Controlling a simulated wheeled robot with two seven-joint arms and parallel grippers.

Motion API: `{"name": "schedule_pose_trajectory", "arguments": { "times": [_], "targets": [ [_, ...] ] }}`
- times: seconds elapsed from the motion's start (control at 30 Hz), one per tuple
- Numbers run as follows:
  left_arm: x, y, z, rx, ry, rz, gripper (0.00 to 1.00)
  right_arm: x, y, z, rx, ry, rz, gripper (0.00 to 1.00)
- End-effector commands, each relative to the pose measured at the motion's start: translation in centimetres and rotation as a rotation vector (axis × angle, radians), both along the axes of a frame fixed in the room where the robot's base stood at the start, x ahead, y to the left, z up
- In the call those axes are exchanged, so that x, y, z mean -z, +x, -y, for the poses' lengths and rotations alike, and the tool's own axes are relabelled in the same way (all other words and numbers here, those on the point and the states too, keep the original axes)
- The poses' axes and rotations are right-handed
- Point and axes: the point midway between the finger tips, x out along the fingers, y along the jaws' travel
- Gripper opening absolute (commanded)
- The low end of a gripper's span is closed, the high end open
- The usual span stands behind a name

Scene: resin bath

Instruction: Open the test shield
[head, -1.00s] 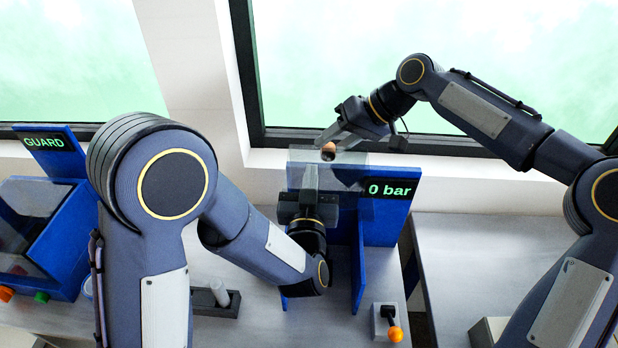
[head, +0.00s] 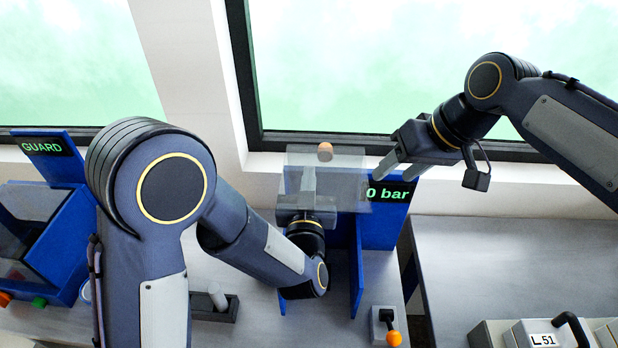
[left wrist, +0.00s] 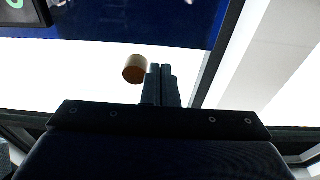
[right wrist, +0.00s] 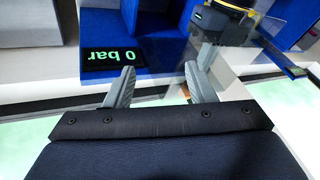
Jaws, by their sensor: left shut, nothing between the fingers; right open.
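The test shield (head: 346,190) is a clear panel on the blue test station (head: 384,233) with the "0 bar" display. A copper-coloured round knob (head: 325,151) is at its far edge. The panel appears raised, overlapping the display's left end. My left gripper (head: 308,168) is shut and empty, seen through the panel, its fingertips near the knob. The left wrist view shows the knob (left wrist: 134,68) just left of the closed fingers (left wrist: 161,70). My right gripper (head: 397,168) is open and empty, right of the panel and apart from the knob. Whether the left fingers touch the panel is unclear.
A blue GUARD station (head: 60,235) stands at the left. An orange-tipped lever (head: 392,337) is at the bench front, and a dark holder with a grey pin (head: 217,297) is left of the station. The right bench (head: 500,260) is mostly clear.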

Motion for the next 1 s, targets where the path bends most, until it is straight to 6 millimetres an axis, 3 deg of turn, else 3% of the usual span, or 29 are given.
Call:
{"name": "schedule_pose_trajectory", "arguments": {
  "times": [0.03,0.3,0.5,0.7,0.9,1.0],
  "targets": [
    [0.0,0.0,0.0,0.0,0.0,0.0,0.0,0.5,-2.0,1.3,0.038,-0.029,0.013,0.5],
    [0.0,0.0,0.0,0.0,0.0,0.0,0.0,4.9,-11.2,6.7,0.252,-0.046,0.057,0.5],
    [0.0,0.0,0.0,0.0,0.0,0.0,0.0,8.9,-16.6,8.2,0.377,0.024,0.079,0.5],
    [0.0,0.0,0.0,0.0,0.0,0.0,0.0,11.4,-19.1,8.1,0.432,0.08,0.089,0.5],
    [0.2,0.9,0.0,-0.002,-0.003,0.004,0.0,13.7,-19.6,8.0,0.44,0.092,0.09,0.5],
    [-0.1,1.1,0.0,0.0,-0.002,0.001,0.0,13.6,-19.5,8.1,0.44,0.092,0.09,0.5]
  ]
}}
